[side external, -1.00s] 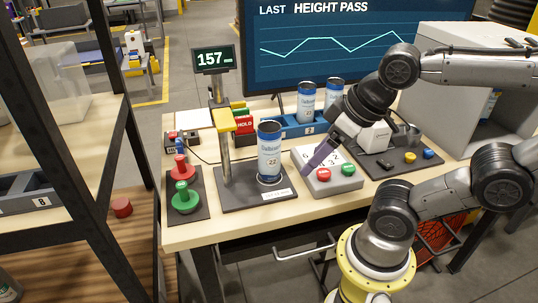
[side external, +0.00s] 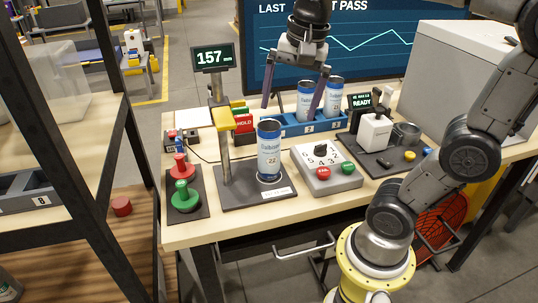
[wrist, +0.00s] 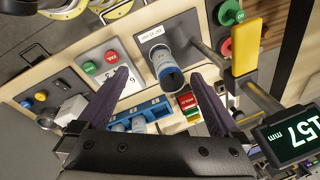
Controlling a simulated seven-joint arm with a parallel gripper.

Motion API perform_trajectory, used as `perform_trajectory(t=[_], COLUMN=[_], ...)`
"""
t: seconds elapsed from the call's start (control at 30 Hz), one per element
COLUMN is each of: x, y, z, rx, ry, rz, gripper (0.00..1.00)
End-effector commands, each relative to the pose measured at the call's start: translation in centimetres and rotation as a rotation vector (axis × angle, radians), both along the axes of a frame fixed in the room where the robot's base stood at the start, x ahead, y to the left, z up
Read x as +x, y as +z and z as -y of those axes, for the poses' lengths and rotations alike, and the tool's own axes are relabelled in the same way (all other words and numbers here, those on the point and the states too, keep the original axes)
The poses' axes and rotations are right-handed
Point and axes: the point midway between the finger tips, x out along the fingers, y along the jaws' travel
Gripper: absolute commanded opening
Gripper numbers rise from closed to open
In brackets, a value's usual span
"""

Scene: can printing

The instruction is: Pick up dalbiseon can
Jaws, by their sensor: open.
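A white-and-blue can (side external: 269,150) with a dark blue top band stands upright on the dark gauge base below the height readout. Its label is partly legible and matches a dalbiseon can. My gripper (side external: 290,108) is open and empty, fingers pointing down, above and behind this can, near the blue rack. In the wrist view the can (wrist: 166,66) shows between the two spread fingers, apart from both. Two similar cans, a left one (side external: 304,100) and a right one (side external: 334,97), stand in the blue rack (side external: 290,129) behind.
The gauge post with its yellow arm (side external: 221,119) rises left of the can. A grey button box (side external: 325,172) with a dial is close on the right. Red and green plungers (side external: 183,195) stand at left. A white device (side external: 375,132) is farther right. The bench front is clear.

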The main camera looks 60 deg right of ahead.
Motion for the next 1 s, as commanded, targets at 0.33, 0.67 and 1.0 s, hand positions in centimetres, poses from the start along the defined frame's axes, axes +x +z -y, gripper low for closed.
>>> perform_trajectory(t=[0.33, 0.67, 1.0], x=[7.4, 7.3, 7.4], y=[-1.9, -6.4, -11.1], z=[4.6, 5.1, 5.1], rx=[0.050, 0.053, 0.053], ry=[-0.296, -0.309, -0.308], rz=[-0.172, -0.200, -0.195], gripper=[1.00, 1.00, 1.00])
